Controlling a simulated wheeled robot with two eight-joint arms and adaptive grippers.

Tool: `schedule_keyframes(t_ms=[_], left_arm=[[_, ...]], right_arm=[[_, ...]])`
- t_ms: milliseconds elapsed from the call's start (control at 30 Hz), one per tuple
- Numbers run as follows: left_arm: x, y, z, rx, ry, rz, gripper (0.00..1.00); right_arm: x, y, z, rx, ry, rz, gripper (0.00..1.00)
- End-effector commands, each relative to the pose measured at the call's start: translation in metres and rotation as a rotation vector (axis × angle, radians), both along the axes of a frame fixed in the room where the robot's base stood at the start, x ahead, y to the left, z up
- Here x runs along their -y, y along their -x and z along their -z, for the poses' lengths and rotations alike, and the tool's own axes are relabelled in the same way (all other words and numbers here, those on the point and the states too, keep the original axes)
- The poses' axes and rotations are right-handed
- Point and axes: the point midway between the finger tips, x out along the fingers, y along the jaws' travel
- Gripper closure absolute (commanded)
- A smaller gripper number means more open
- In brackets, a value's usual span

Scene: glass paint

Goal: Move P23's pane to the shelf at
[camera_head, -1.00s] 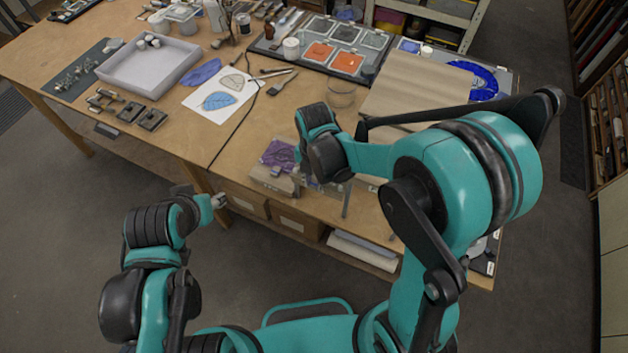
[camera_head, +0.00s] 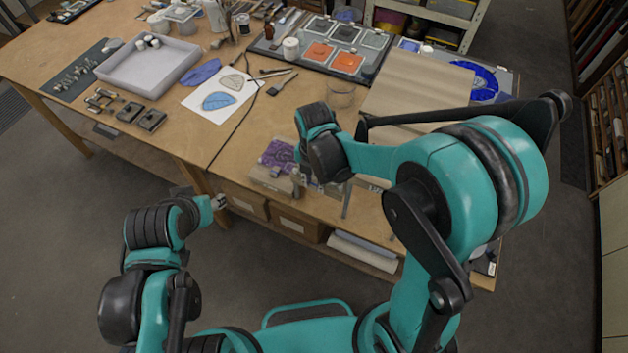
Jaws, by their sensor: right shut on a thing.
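My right gripper (camera_head: 320,187) is low over the table's front edge, under its dark wrist. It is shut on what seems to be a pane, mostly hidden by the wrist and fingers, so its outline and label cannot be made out. A purple patterned piece (camera_head: 278,152) lies on a pale block at the front edge, just left of the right wrist. My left gripper (camera_head: 217,202) is out in front of the table's edge, apart from everything. Its fingers are too small to tell whether they are open. No shelf for the pane can be identified by a label.
The wooden table (camera_head: 235,165) carries a white tray (camera_head: 150,65), a paper with leaf shapes (camera_head: 222,95), a clear jar (camera_head: 341,94), a dark tray of coloured squares (camera_head: 270,42) and a pale board (camera_head: 415,85). A storage rack (camera_head: 440,15) stands behind. Shelves (camera_head: 608,120) stand at the right.

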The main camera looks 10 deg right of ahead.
Motion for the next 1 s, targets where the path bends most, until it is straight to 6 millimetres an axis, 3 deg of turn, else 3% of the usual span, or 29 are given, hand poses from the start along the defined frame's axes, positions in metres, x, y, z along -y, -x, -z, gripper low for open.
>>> schedule_keyframes(t_ms=[867,900,967,1000], left_arm=[[0.0000,0.0000,0.0047,0.000,0.000,0.000,0.57],[0.0000,0.0000,0.0045,0.000,0.000,0.000,0.57],[0.0000,0.0000,0.0043,0.000,0.000,0.000,0.57],[0.0000,0.0001,0.0042,0.000,0.000,0.000,0.57]], right_arm=[[0.0000,0.0000,0.0039,0.000,0.000,0.000,1.00],[0.0000,0.0000,0.0037,0.000,0.000,0.000,0.73],[0.0000,0.0000,0.0034,0.000,0.000,0.000,0.57],[0.0000,0.0000,0.0034,0.000,0.000,0.000,0.54]])
